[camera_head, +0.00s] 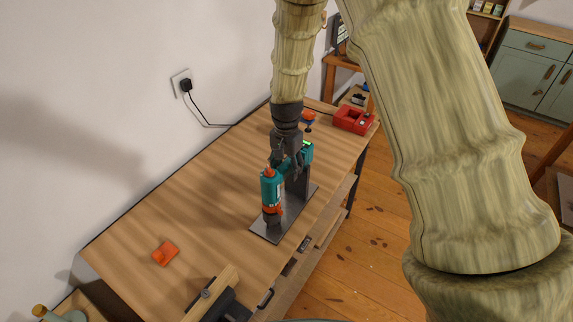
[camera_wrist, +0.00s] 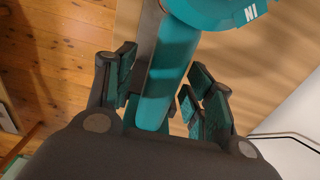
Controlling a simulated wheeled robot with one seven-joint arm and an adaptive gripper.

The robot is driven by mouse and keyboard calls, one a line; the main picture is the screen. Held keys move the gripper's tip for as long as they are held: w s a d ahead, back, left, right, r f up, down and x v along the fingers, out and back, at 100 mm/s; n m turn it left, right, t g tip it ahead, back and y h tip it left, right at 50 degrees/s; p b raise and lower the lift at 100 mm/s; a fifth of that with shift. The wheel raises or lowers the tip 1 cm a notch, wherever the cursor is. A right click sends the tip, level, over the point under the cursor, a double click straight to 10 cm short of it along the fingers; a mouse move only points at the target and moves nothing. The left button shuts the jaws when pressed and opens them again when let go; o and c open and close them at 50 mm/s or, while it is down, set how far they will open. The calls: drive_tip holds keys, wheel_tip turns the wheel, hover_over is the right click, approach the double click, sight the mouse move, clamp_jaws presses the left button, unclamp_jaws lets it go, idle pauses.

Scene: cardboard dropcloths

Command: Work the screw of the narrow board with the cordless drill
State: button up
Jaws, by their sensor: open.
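The cordless drill (camera_head: 270,188), teal with orange and dark parts, sits at a dark stand with a flat grey base plate (camera_head: 268,234) on the workbench. My gripper (camera_head: 287,160) is at the drill from above and behind. In the wrist view the drill's teal handle (camera_wrist: 155,95) lies between my open fingers, with visible gaps on both sides. The larger teal drill body (camera_wrist: 215,12) is beyond them. A narrow pale board (camera_head: 220,283) is at the bench's near end, by a black clamp-like part (camera_head: 232,307). A dark round spot on it may be the screw.
An orange object (camera_head: 165,253) lies on the bench left of the drill. A red case-like object (camera_head: 352,120) and a small blue and orange item (camera_head: 308,118) are at the far end. The wall runs along the left. Bench between drill and board is clear.

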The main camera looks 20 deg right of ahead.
drive_tip(key=shift+c, duration=0.2)
drive_tip(key=shift+w, duration=0.1)
clamp_jaws()
drive_tip(key=c, duration=0.6)
unclamp_jaws()
clamp_jaws()
drive_tip(key=shift+r, duration=0.1)
drive_tip(key=shift+r+p, duration=3.75)
drive_tip(key=shift+r, duration=1.6)
